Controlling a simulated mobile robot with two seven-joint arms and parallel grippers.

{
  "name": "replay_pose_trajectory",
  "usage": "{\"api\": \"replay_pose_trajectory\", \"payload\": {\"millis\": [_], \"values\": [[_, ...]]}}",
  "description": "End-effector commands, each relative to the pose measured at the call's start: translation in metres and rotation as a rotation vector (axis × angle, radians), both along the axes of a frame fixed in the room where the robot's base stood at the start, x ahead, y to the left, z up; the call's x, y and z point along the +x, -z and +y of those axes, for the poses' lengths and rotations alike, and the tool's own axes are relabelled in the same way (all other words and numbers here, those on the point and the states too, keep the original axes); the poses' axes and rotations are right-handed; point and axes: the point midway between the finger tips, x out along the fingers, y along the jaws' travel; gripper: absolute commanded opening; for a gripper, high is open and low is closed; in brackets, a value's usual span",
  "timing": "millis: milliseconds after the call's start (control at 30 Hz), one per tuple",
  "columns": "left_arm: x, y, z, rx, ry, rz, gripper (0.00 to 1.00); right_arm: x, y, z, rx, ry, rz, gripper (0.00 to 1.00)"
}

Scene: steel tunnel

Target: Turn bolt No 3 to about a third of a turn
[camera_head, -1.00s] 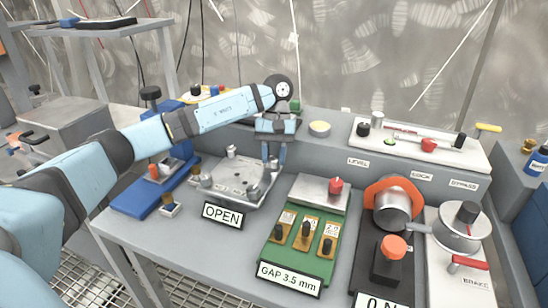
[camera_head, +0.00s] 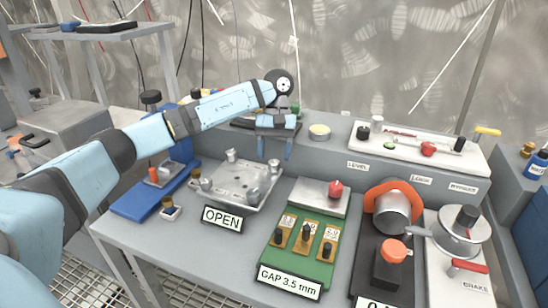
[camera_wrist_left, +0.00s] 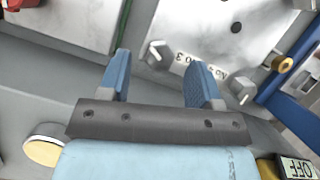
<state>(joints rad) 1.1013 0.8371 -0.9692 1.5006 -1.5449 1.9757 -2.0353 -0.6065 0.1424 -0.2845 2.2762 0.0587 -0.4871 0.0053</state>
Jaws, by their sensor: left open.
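The steel plate (camera_head: 240,180) with several hex bolts at its corners sits on the bench behind an OPEN sign (camera_head: 223,217). In the left wrist view the upside-down label No 3 is beside one bolt (camera_wrist_left: 158,55), which looks like the back right bolt (camera_head: 274,167) in the head view. Another bolt (camera_wrist_left: 242,87) stands at the label's other end. My left gripper (camera_head: 275,152) is open and empty, with its fingers (camera_wrist_left: 161,82) pointing down above and just behind bolt No 3, apart from it. My right gripper is not in view.
Right of the plate is a green block (camera_head: 300,245) with a GAP 3.5 mm sign, then an orange-ringed cylinder (camera_head: 392,210) and a brake unit (camera_head: 462,235). A blue holder (camera_head: 150,195) is at left. A yellowish disc (camera_head: 319,131) lies behind, to the right of my gripper.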

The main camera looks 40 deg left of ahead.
Motion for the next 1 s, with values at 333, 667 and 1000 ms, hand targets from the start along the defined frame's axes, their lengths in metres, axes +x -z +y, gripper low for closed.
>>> {"api": "replay_pose_trajectory", "payload": {"millis": [333, 667, 1000], "values": [[0.028, -0.079, 0.014, 0.001, -0.002, -0.005, 0.58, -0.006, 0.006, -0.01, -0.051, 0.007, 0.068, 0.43], [0.04, -0.109, 0.02, 0.0, 0.0, -0.001, 0.58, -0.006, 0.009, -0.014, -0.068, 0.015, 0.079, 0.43], [0.04, -0.109, 0.02, 0.0, 0.0, -0.001, 0.58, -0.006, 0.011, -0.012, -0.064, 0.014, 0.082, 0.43]]}}
